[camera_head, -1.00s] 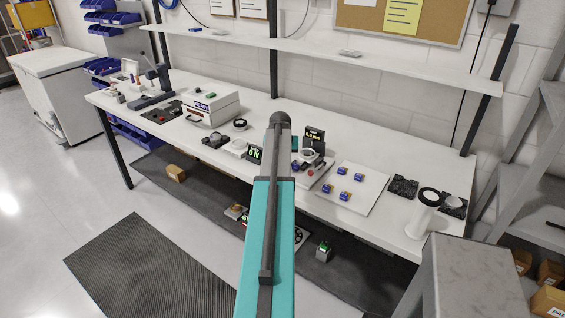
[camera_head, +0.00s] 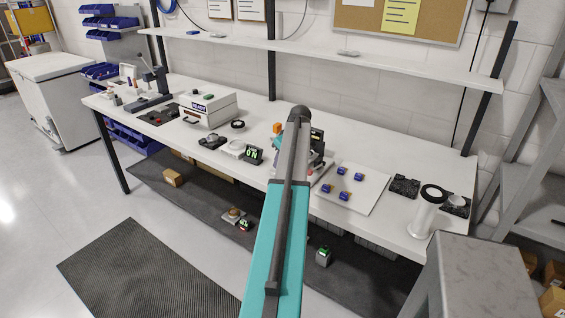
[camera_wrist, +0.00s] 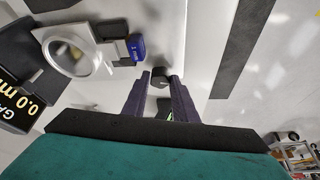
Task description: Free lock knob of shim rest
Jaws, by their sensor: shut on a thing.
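In the wrist view my gripper (camera_wrist: 160,82) has its two dark fingers closed about a small black round knob (camera_wrist: 160,77) that shows between their tips. The knob's lower part is hidden by the fingers. Left of it is a grey fixture with a round ring (camera_wrist: 71,50), and a small blue block (camera_wrist: 137,47) sits at the fixture's right side. A dark gap display (camera_wrist: 22,88) reading about 0.0 stands further left. In the head view my arm covers the gripper and most of the fixture; the dark display (camera_head: 317,137) shows just right of the arm.
A pale board (camera_head: 362,198) with several blue-topped blocks lies to the right on the white bench. A white box (camera_head: 208,108) and a small display (camera_head: 253,155) stand to the left. A shelf (camera_head: 345,58) runs above the bench's back. A white stand with a black ring (camera_head: 432,193) is at the right end.

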